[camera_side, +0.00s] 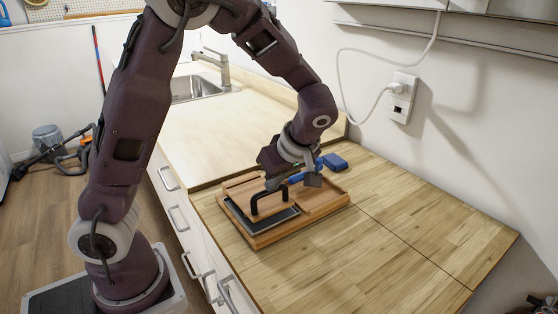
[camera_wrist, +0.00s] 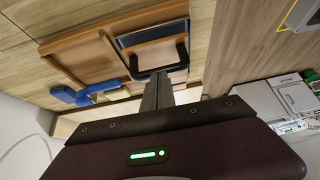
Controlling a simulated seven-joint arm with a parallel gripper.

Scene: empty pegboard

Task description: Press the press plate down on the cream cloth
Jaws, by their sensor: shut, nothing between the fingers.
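The press plate (camera_side: 267,208) is a tan wooden plate with a black arched handle (camera_side: 256,198). It lies in the dark-rimmed bed at the near-left part of a wooden tray (camera_side: 258,241). In the wrist view the plate (camera_wrist: 155,53) shows with its handle on the side towards my fingers. My gripper (camera_wrist: 159,78) is shut and empty, pointing down with its fingertips at or just above the handle bar. I cannot tell whether they touch. The cream cloth cannot be made out; the plate may cover it.
A blue block (camera_side: 334,161) and another blue item lie by the tray's far side. The tray's right compartment (camera_side: 318,199) looks empty. The wooden counter (camera_side: 385,225) to the right is clear. A white cord hangs from a wall socket (camera_side: 401,97).

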